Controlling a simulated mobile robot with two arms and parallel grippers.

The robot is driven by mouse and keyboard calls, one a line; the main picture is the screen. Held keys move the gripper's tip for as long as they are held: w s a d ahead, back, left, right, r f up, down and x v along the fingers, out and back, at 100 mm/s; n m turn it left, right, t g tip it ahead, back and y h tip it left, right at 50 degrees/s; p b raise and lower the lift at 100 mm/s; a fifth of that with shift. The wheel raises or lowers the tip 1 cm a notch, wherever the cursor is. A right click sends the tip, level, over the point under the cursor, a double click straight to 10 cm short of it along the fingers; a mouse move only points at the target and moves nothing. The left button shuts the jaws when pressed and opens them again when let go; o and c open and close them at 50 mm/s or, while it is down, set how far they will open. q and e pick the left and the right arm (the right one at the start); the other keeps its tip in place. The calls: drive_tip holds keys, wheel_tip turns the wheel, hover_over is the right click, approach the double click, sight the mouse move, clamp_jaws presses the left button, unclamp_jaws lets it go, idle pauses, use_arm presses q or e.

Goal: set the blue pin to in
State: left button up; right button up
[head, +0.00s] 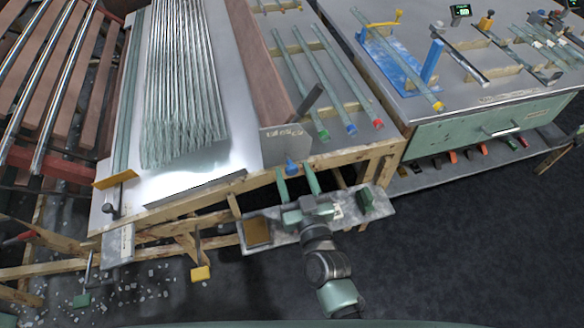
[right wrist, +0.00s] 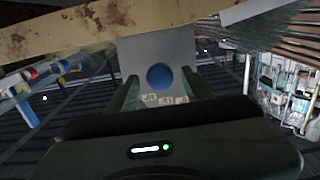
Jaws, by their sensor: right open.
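The blue pin (head: 291,166) is a small blue knob at the front edge of the bench, below the wooden stop block. In the right wrist view the pin (right wrist: 160,77) shows end-on as a round blue knob on a grey plate (right wrist: 141,51). My right gripper (head: 294,172) is open, with its two green fingers pointing at the pin. In the right wrist view the gripper (right wrist: 160,88) has one finger on each side of the knob, with gaps between. How far the pin sticks out is hard to tell. My left gripper is not in view.
A bundle of glass tubes (head: 180,90) lies on the metal bench left of the pin. Tubes with coloured ends (head: 340,90) lie to the right. A wooden rail (head: 220,188) runs along the bench front. Dark floor (head: 450,250) is clear at lower right.

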drive_tip(key=shift+x, duration=0.95)
clamp_jaws()
idle(0.7)
